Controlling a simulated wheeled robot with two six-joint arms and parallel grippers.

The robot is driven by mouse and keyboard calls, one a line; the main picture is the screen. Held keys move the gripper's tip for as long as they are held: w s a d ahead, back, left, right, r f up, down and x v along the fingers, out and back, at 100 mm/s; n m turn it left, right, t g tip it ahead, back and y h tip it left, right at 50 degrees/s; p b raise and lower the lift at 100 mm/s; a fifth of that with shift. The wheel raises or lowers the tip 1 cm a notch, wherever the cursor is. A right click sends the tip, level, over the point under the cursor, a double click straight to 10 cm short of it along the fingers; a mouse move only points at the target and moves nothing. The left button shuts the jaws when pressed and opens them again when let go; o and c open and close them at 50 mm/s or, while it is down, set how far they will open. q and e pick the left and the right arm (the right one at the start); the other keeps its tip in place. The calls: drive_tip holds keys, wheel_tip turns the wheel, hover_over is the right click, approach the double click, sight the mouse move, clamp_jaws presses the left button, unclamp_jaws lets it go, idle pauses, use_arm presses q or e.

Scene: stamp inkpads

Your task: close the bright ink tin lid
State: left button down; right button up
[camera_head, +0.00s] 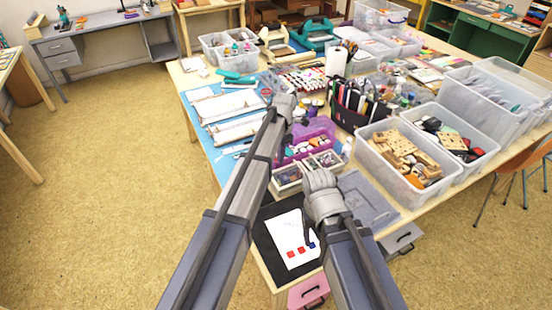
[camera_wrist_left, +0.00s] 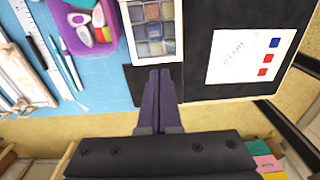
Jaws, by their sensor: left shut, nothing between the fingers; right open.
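I cannot make out a bright ink tin or its lid for certain. A small dark flat thing (camera_wrist_left: 134,80) lies behind the left fingertips, partly hidden. A white sheet (camera_head: 287,238) with red and blue squares lies on a black mat (camera_head: 263,236); the sheet is right of the fingers in the left wrist view (camera_wrist_left: 240,62). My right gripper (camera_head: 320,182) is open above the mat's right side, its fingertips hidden.
A purple tub (camera_head: 318,127) of small items stands beyond the tray. A grey flat lid (camera_head: 365,199) lies right of my right gripper. Clear bins of wooden blocks (camera_head: 402,165) crowd the right side. Pens and a ruler (camera_wrist_left: 45,50) lie on the blue mat.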

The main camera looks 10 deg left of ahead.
use_arm(q)
drive_tip(key=b, duration=0.6)
hover_over(301, 172)
wheel_tip(301, 172, down, 6)
drive_tip(key=shift+a+r, duration=0.1)
drive_tip(key=shift+w+d+f+b, duration=0.2)
drive_tip(key=shift+d+f+b, duration=0.2)
drive_tip(key=shift+f+b, duration=0.15)
drive_tip(key=shift+w+d+f+b, duration=0.2)
drive_tip(key=shift+d+f+b, duration=0.2)
drive_tip(key=shift+f, duration=0.25)
use_arm(e)
drive_tip(key=shift+f, duration=4.1)
